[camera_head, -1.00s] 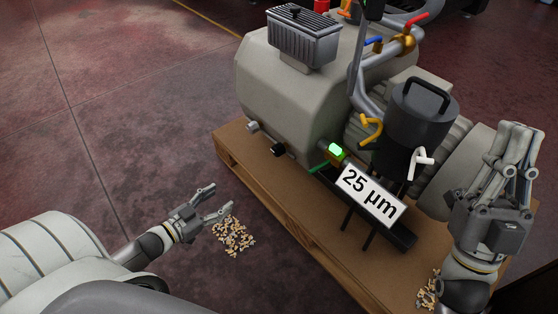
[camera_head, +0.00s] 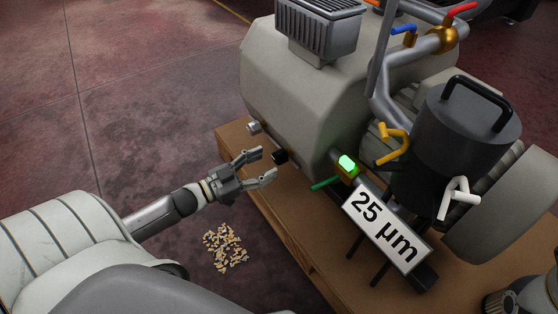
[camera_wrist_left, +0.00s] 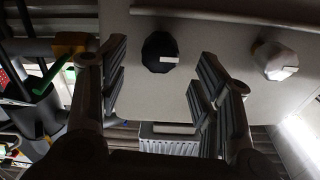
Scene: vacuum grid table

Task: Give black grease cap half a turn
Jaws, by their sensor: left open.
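The black grease cap (camera_head: 280,156) sticks out of the lower side of the grey machine housing (camera_head: 300,95). It also shows in the left wrist view (camera_wrist_left: 159,52) as a dark faceted knob with a pale mark on it. My left gripper (camera_head: 268,165) is open and empty, with its fingertips close to the black cap. In the left wrist view the cap lies between the two spread fingers (camera_wrist_left: 160,85), a little beyond their tips. I cannot tell whether a finger touches it.
A silver cap (camera_head: 254,128) sits beside the black one. A green-lit sight glass (camera_head: 347,163), a yellow handle (camera_head: 393,143) and a "25 µm" sign (camera_head: 387,232) are to the right. The machine stands on a wooden pallet (camera_head: 235,140). Small chips (camera_head: 226,246) lie on the floor.

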